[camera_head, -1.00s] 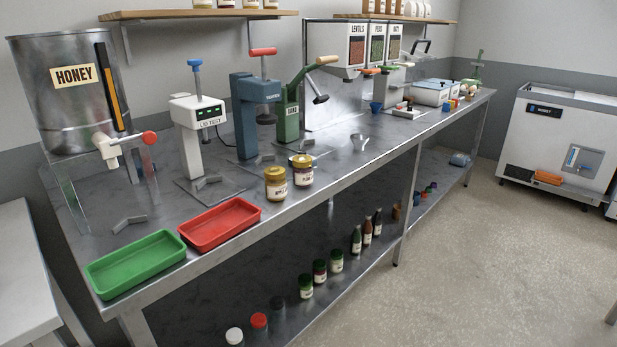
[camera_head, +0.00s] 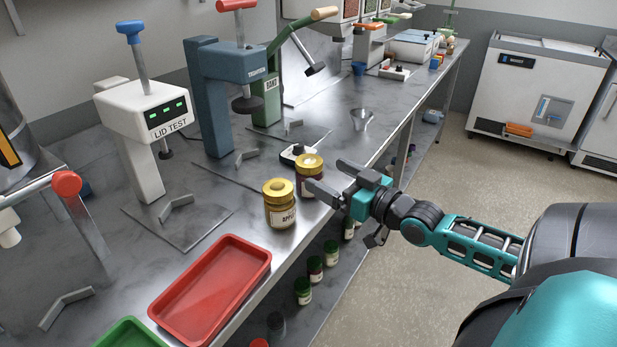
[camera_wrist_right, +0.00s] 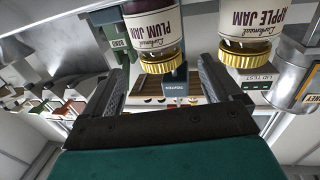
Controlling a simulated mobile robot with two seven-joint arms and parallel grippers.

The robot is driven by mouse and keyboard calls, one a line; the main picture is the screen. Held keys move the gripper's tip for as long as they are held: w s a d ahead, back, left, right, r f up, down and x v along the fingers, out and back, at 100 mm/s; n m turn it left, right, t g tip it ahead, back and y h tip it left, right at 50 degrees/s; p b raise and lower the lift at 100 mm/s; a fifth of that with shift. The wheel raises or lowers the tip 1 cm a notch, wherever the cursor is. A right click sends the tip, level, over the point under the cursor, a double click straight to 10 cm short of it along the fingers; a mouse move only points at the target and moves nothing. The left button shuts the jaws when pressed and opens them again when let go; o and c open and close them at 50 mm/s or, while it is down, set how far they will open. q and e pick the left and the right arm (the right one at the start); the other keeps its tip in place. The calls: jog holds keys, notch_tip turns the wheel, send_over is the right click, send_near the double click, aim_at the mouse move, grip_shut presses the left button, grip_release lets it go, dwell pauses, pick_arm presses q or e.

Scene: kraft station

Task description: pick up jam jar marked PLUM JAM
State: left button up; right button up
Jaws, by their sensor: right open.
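The PLUM JAM jar (camera_head: 309,169), dark with a gold lid, stands upright near the bench's front edge. In the right wrist view its label (camera_wrist_right: 155,25) reads upside down, and the jar lies ahead between my fingers. The APPLE JAM jar (camera_head: 280,208), also gold-lidded, stands just left of it; it also shows in the right wrist view (camera_wrist_right: 247,25). My right gripper (camera_head: 328,177) is open and empty. One fingertip overlaps the plum jar's lower part in the head view; I cannot tell whether it touches. My left gripper is not in view.
A red tray (camera_head: 262,258) and a green tray (camera_head: 128,336) lie on the bench at the near left. The LID TEST press (camera_head: 150,110) and blue TIGHTEN press (camera_head: 210,95) stand behind the jars. A small black-and-white device (camera_head: 290,153) sits just behind the plum jar.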

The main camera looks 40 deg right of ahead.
aim_at(303, 158)
jog(key=shift+w+a+f, duration=0.1)
jog(key=shift+w+a, duration=0.05)
jog(key=shift+w, duration=1.55)
jog(key=shift+w+a+f, duration=0.1)
jog(key=shift+w+a, duration=0.05)
jog(key=shift+w, duration=1.55)
jog(key=shift+w+a+b, duration=0.1)
jog(key=shift+w+b, duration=0.2)
jog(key=shift+w, duration=0.35)
jog(key=shift+c, duration=0.4)
jog(key=shift+r, duration=0.1)
jog(key=c, duration=1.3)
jog(key=shift+r, duration=0.65)
notch_tip(303, 158, up, 19)
jog(key=p, duration=0.3)
jog(key=shift+f, duration=0.15)
